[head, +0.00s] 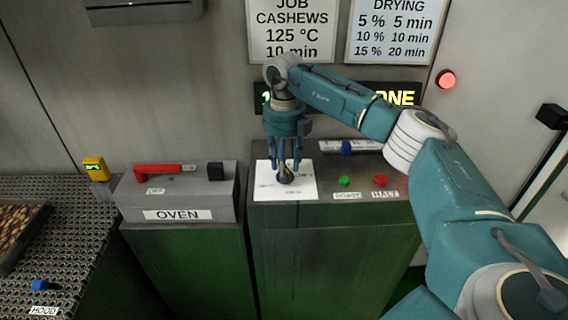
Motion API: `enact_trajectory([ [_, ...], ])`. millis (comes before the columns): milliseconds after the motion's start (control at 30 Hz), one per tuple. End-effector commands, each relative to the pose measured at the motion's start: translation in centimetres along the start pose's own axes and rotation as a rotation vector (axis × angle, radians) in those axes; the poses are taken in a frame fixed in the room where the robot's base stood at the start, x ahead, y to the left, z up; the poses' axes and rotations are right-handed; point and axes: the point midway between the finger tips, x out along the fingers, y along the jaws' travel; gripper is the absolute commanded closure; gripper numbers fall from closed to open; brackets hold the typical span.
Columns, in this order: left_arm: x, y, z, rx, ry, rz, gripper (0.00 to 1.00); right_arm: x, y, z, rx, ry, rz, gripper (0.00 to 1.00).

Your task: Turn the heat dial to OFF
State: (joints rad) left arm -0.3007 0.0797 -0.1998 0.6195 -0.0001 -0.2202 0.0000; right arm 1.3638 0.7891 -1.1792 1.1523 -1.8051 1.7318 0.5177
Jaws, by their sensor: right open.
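The heat dial (285,178) is a small dark knob on a white plate (302,188) on top of the green cabinet. My right gripper (284,170) points down over the dial, its blue fingers on either side of the knob. It is open; whether the fingers touch the knob cannot be told. The marks on the plate are too small to read, and the gripper partly covers the dial, so its setting cannot be told. My left gripper is not in view.
Right of the plate are a green button (344,181), a red button (380,180) and a blue knob (346,147). The oven box (178,195) with a red handle (158,169) stands left. A display behind is partly covered by my arm. A red lamp (446,79) glows on the wall.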

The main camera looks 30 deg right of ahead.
Motion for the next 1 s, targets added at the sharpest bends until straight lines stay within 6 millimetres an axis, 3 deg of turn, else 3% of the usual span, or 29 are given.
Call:
enact_trajectory([
  [267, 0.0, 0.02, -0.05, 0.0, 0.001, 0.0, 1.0, 0.13, 0.0, 0.03, 0.0, -0.001, 0.0, 0.6],
  [467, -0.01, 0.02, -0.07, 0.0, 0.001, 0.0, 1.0, 0.11, -0.01, 0.03, 0.0, -0.001, 0.0, 1.0],
  [1000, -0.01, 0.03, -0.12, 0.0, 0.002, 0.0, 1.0, 0.07, -0.09, -0.01, -0.125, -0.001, 0.0, 1.0],
])
